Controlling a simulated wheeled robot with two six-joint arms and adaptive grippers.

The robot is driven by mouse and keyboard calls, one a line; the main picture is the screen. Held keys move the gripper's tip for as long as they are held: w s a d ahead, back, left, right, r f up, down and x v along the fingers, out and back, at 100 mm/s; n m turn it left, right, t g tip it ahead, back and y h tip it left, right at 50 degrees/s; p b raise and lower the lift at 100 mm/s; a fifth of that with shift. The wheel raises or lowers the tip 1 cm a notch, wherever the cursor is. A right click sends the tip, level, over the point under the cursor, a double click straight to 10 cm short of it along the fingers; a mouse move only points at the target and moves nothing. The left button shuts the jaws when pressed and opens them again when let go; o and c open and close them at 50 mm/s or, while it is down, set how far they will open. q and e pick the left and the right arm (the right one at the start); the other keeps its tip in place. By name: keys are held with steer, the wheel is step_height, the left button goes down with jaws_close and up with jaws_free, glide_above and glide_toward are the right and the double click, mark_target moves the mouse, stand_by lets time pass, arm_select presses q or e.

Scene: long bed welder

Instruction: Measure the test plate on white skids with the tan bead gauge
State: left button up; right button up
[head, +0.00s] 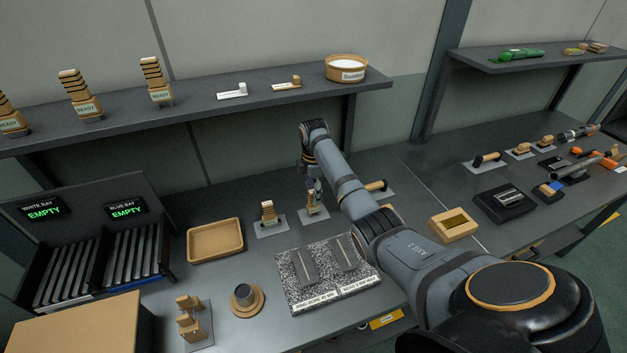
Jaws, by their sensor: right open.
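My right gripper (313,188) is open and points down at the top of a wooden-handled block (311,209) on a grey pad. The fingers are small here, and I cannot tell whether they touch it. A similar wooden-handled block (268,214) stands on a pad to its left. On the shelf lie a small tan piece (287,84) and a white piece (233,92). I cannot tell which piece is the tan bead gauge. Two grey plates, one left (304,266) and one right (345,252), lie on a speckled, labelled block (289,284). No white skids can be made out.
The white bay (58,275) and blue bay (132,256) read EMPTY. A wooden tray (215,240), round wooden stand (247,301) and cardboard box (80,325) are at left. The shelf (205,104) overhangs the back. Tools and a dark tray (504,203) occupy the right bench.

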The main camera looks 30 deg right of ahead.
steer(key=f, duration=0.4)
steer(key=shift+s, duration=0.2)
steer(key=shift+f, duration=0.45)
steer(key=shift+w, duration=0.1)
jaws_close()
arm_select(q)
steer(key=shift+w+r, duration=0.25)
steer(key=shift+w, duration=0.6)
arm_select(e)
steer(key=shift+c, duration=1.8)
jaws_free()
arm_select(q)
steer(key=shift+r, duration=0.15)
arm_select(e)
steer(key=shift+r, duration=0.1)
steer(key=shift+r+p, duration=2.25)
steer(key=shift+p, duration=0.4)
arm_select(q)
step_height(320, 180, up, 5)
steer(key=shift+w+f, duration=0.1)
arm_select(e)
steer(key=shift+c, duration=0.3)
